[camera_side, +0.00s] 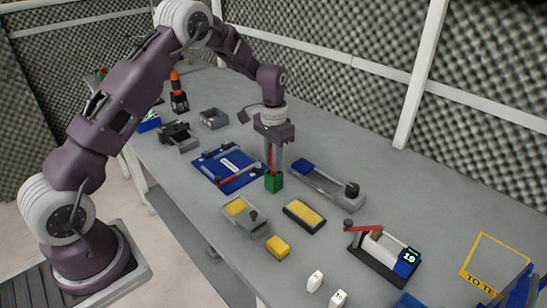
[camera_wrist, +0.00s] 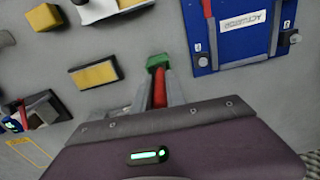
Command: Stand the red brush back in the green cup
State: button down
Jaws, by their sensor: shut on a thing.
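The green cup (camera_side: 273,182) stands upright on the grey table near the middle of the side view. It also shows at the top of my fingers in the wrist view (camera_wrist: 158,60). My gripper (camera_side: 274,164) points down right above the cup and is shut on the red brush (camera_side: 270,157). The brush is roughly upright between the fingers, and its red body shows in the wrist view (camera_wrist: 160,88). Its lower end meets the cup's mouth; I cannot tell how far inside it is, or whether it touches the bottom.
A blue board (camera_side: 232,181) with a red-handled part lies close left of the cup. A grey tray with a dark knob (camera_side: 325,183) is close right. A yellow-topped block (camera_side: 304,214) and a grey box with yellow (camera_side: 246,216) lie in front. Foam walls stand behind.

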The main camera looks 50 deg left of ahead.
jog(key=shift+f, duration=0.15)
jog(key=c, duration=1.3)
grip_release()
notch_tip(320, 180, up, 7)
jog(key=shift+r, duration=0.1)
